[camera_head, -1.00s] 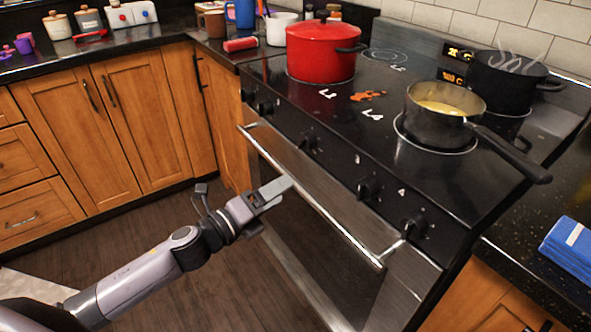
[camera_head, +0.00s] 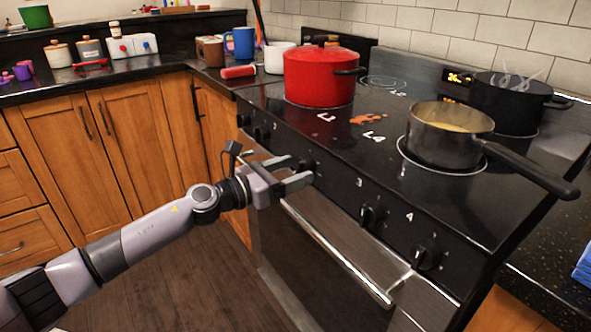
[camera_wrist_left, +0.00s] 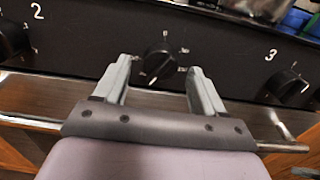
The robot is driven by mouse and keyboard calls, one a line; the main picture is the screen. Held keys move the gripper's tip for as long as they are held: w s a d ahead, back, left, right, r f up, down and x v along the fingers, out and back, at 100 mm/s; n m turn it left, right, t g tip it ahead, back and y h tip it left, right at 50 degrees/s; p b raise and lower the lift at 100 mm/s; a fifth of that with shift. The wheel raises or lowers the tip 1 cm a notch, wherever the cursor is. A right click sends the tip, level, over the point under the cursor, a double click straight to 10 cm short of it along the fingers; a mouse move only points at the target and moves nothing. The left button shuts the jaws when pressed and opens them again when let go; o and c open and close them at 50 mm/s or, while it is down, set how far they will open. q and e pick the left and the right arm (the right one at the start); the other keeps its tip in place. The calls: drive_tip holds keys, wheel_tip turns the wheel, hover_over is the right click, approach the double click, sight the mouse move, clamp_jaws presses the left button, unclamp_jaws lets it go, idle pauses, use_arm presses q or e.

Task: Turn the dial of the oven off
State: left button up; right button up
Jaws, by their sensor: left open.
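The oven dial (camera_wrist_left: 160,62) is a black knob on the stove's black front panel, between the knobs marked 2 and 3 in the left wrist view. It has small marks around it, and its pointer appears tilted toward the lower left. My left gripper (camera_head: 300,172) is open in front of this dial in the head view, partly hiding it. In the left wrist view the two fingers of the gripper (camera_wrist_left: 158,72) stand on either side of the dial; I cannot tell whether they touch it. My right gripper is out of view.
The oven handle bar (camera_head: 340,255) runs below the panel. Other knobs sit nearby, such as knob 3 (camera_head: 371,215) and knob 4 (camera_head: 426,256). A red pot (camera_head: 318,75) and a saucepan (camera_head: 450,135) with a long handle stand on the cooktop.

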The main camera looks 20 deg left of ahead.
use_arm(q)
drive_tip(key=shift+w+d, duration=0.4)
drive_tip(key=shift+w, duration=0.1)
drive_tip(key=c, duration=1)
drive_tip(key=shift+c, duration=0.2)
drive_tip(key=shift+n, duration=0.3)
